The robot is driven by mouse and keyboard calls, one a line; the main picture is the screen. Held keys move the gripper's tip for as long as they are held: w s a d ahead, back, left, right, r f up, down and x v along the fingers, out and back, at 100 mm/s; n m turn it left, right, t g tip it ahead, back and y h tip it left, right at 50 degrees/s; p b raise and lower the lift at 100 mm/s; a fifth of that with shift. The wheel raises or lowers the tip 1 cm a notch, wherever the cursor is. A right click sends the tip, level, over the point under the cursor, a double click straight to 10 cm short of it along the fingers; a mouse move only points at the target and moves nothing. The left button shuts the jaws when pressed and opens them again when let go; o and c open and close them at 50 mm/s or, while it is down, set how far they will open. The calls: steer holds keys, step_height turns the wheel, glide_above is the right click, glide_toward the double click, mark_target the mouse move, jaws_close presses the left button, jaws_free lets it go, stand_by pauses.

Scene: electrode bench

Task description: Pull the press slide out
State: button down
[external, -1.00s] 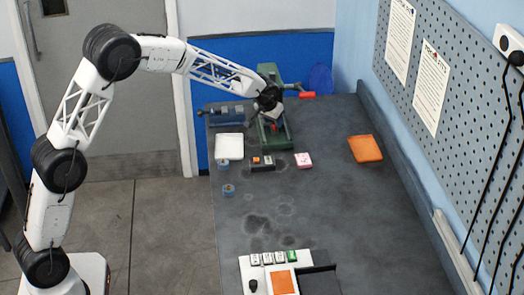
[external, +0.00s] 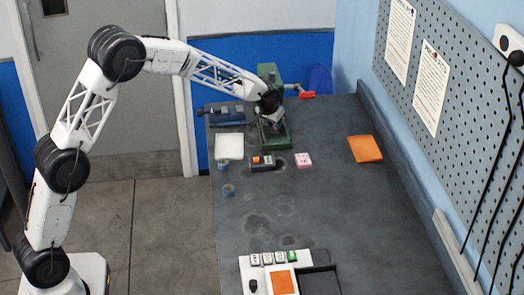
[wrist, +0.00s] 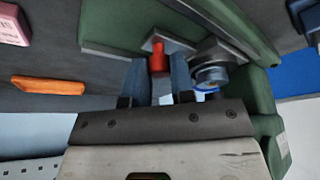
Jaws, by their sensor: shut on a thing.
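The green press (external: 270,73) stands at the far end of the bench, with its green base towards the camera. My gripper (external: 274,120) is low over that base in the external view and hides much of the slide area. In the wrist view my two fingers (wrist: 159,72) are closed around a red knob (wrist: 157,55) on a grey plate, the press slide (wrist: 176,42). The round grey ram (wrist: 212,70) of the press is just right of the fingers. How far the slide is out cannot be told.
A red-ended lever (external: 306,95) sticks out right of the press. A blue vise (external: 224,116) and white tray (external: 229,145) are to its left. A small block with buttons (external: 262,162) and a pink box (external: 303,160) stand in front. An orange tray (external: 365,149) lies right.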

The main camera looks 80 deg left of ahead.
steer(key=shift+d+f, duration=0.1)
steer(key=shift+d, duration=5.15)
steer(key=c, duration=1)
jaws_free()
steer(key=shift+d, duration=0.1)
steer(key=shift+v, duration=3.95)
